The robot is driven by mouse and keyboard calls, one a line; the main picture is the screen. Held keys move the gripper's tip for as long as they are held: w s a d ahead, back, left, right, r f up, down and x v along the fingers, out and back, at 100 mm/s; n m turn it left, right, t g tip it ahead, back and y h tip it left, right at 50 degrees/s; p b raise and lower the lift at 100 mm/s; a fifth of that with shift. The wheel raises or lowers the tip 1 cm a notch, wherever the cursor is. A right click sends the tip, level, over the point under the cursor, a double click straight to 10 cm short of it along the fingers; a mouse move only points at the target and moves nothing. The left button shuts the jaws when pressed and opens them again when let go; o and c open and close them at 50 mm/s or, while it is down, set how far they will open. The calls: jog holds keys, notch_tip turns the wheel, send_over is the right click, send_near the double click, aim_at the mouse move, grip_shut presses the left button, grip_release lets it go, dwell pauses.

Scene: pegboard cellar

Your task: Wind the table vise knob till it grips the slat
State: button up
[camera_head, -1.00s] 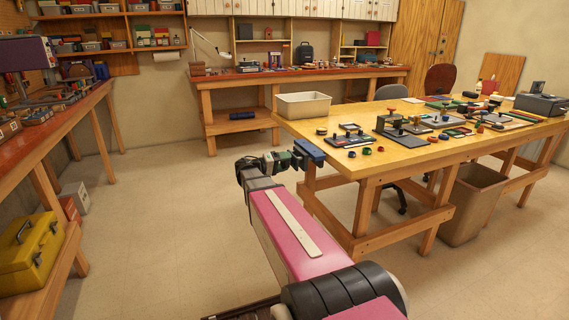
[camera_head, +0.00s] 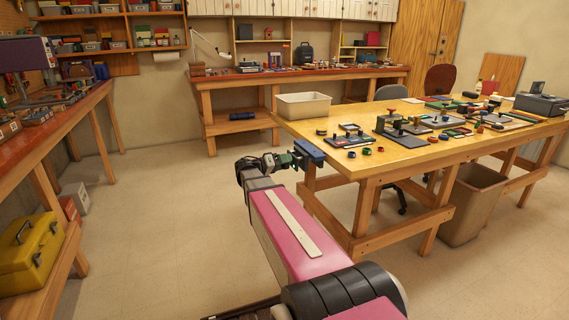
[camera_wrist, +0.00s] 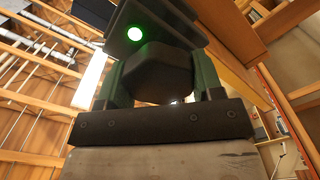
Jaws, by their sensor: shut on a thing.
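I cannot make out the slat or the vise's jaws in either view.
The table (camera_head: 283,126) carries a beige bin (camera_head: 303,105) and several small tools, plates and stamps. A waste bin (camera_head: 468,205) stands beneath it. A workbench (camera_head: 60,125) with a yellow toolbox (camera_head: 27,254) runs along the left. The floor left of my arm is clear.

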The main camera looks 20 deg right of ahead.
jog(key=shift+s, duration=0.1)
jog(key=o, duration=0.9)
jog(key=a, duration=1.1)
jog(key=shift+s, duration=0.15)
jog(key=s+f+n+y, duration=0.3)
jog(key=s+f+y, duration=0.2)
jog(key=f, duration=0.3)
jog(key=s+f+n+y, duration=0.2)
jog(key=s+f+y, duration=0.35)
jog(key=f, duration=0.25)
jog(key=s+a+f+n+y, duration=0.1)
jog(key=s+a+f+y, duration=0.1)
jog(key=s+a+f+n+y, duration=0.1)
jog(key=s+a+f+y, duration=0.1)
jog(key=s+a+y, duration=0.1)
jog(key=s+a+f+n+y, duration=0.1)
jog(key=s+a+f+y, duration=0.1)
jog(key=s+a, duration=0.1)
jog(key=shift+a+f+g+y, duration=0.1)
jog(key=shift+f+g+y, duration=0.15)
jog(key=shift+f+g, duration=0.1)
